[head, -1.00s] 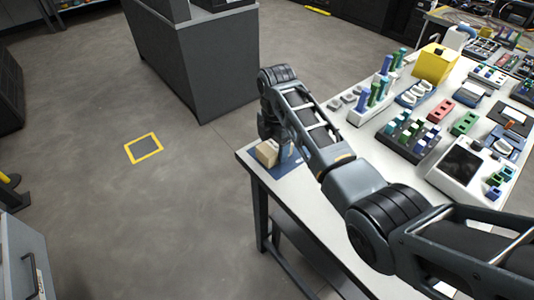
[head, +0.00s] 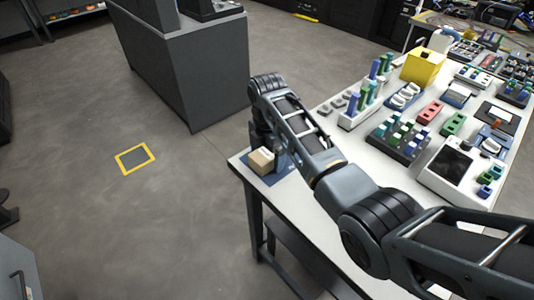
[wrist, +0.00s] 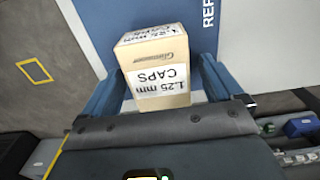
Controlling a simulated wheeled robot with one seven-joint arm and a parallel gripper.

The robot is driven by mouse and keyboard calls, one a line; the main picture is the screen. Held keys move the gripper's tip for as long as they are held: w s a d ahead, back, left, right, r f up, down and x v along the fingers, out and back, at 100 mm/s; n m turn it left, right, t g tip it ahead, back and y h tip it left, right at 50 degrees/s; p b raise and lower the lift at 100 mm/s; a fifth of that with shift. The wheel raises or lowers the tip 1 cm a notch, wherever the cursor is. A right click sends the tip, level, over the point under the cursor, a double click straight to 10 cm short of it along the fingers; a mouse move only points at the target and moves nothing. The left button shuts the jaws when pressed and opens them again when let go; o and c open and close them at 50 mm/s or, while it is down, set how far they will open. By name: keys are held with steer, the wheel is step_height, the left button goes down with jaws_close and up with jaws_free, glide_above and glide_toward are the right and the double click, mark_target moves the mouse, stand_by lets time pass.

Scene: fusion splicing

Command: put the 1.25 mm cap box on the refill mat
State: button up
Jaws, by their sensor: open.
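The 1.25 mm cap box (wrist: 158,75) is a small tan carton with white labels reading "1.25 mm CAPS". In the head view the box (head: 261,161) is at the table's near left corner, on or over the blue refill mat (head: 287,172). In the wrist view the mat (wrist: 100,22) spreads beyond the box, with "REF" lettering at the upper right. My gripper (wrist: 155,90) is open, with one blue finger on each side of the box. Finger contact with the box is not clear. The box's underside is hidden.
The white table (head: 318,225) carries a rack of blue and green bottles (head: 366,95), a yellow box (head: 422,66) and a white device with a dark screen (head: 453,165) to the right. A yellow-bordered floor square (head: 134,159) lies left, on clear floor.

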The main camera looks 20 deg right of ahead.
mark_target(267, 153)
step_height(267, 153, up, 12)
stand_by(0.4)
